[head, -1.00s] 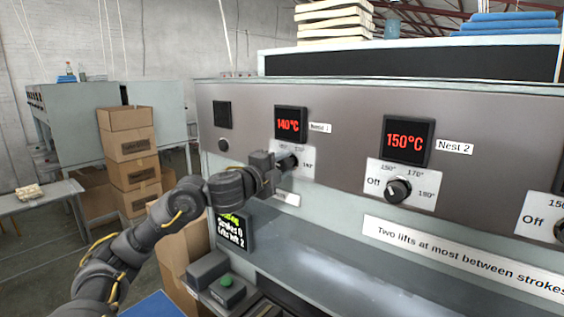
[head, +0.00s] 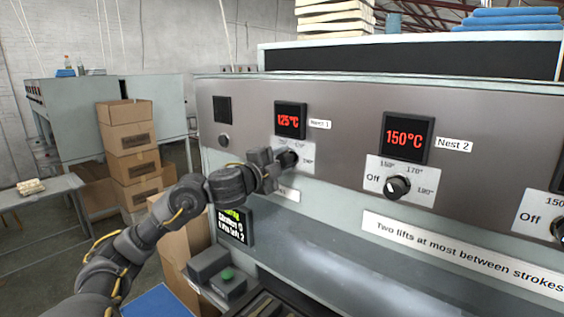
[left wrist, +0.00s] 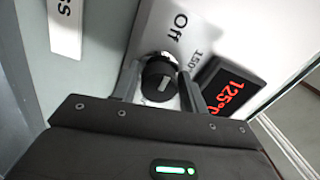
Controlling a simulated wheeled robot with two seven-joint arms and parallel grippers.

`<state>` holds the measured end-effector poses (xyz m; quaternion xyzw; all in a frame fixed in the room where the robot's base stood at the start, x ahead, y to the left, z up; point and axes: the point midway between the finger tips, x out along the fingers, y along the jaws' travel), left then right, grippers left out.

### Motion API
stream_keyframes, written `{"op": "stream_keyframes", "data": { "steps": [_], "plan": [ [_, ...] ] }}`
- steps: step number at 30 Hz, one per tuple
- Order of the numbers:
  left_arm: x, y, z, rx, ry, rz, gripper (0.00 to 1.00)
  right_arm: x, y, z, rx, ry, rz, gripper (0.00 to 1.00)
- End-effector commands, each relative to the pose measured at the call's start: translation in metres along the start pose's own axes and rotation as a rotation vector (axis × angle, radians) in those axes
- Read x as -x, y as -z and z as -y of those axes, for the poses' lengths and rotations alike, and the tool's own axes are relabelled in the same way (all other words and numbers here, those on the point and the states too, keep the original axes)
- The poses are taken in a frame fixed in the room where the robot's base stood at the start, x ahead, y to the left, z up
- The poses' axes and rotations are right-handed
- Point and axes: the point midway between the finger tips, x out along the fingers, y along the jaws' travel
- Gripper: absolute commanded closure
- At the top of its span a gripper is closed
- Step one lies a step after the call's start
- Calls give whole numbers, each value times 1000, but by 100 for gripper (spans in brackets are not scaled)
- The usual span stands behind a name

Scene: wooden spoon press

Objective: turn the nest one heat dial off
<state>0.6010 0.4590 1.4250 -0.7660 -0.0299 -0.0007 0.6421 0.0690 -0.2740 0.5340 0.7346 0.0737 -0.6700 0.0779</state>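The nest one heat dial (head: 289,158) is a black knob on a white plate, under a red display (head: 290,121) reading 125°C and beside the "Nest 1" label. My left gripper (head: 280,162) reaches it from the left and partly hides the plate. In the left wrist view the dial (left wrist: 160,80) sits between my two fingers (left wrist: 160,84), which lie close against its sides. The white mark on the knob points roughly toward the "Off" print (left wrist: 181,22); the exact setting is hard to tell. My right gripper is not in view.
The nest two dial (head: 397,187) and its 150°C display (head: 404,137) are to the right, with another dial at the right edge. A small status screen (head: 233,226) and a green button (head: 227,275) sit below. Cardboard boxes (head: 131,150) stand behind left.

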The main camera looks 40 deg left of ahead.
Motion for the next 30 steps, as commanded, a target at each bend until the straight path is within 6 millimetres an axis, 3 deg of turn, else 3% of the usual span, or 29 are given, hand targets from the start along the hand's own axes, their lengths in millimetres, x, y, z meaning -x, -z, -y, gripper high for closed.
{"op": "stream_keyframes", "data": {
  "steps": [3, 14, 30],
  "plan": [
    [0, 0, 0, -1, 0, 0, 41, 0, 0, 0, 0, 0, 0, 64],
    [5, -1, -2, -6, -2, 1, 41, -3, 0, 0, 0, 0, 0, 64],
    [90, -1, -6, -5, -1, -2, 41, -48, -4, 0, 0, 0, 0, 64]
  ]
}}
